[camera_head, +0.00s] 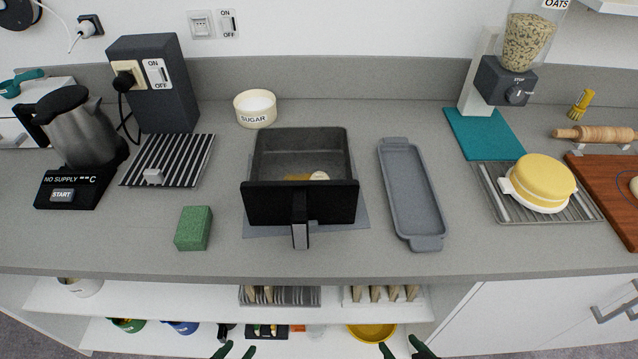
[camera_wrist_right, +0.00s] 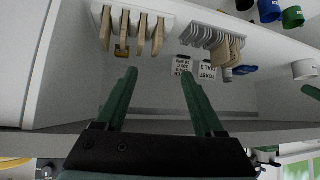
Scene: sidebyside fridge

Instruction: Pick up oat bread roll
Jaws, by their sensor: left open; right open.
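A small tan, rounded piece (camera_head: 319,176) lies inside the dark basket (camera_head: 346,140) in the middle of the counter. It may be the oat bread roll, but the basket's front panel hides most of it. Another pale rounded thing (camera_head: 634,186) on the wooden board is cut off by the right edge of the head view; I cannot tell what it is. My left gripper (camera_head: 236,351) is open and empty at the bottom of the head view, below the counter front. My right gripper (camera_head: 403,350) is open and empty there too; its spread green fingers show in the right wrist view (camera_wrist_right: 159,76).
A grey tray (camera_head: 410,190), green sponge (camera_head: 194,228), sugar bowl (camera_head: 255,108), kettle (camera_head: 80,130) and yellow-lidded dish (camera_head: 543,180) stand on the counter. The counter edge (camera_head: 330,262) overhangs open shelves with racks and a yellow bowl (camera_head: 371,333). The counter's front strip is mostly clear.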

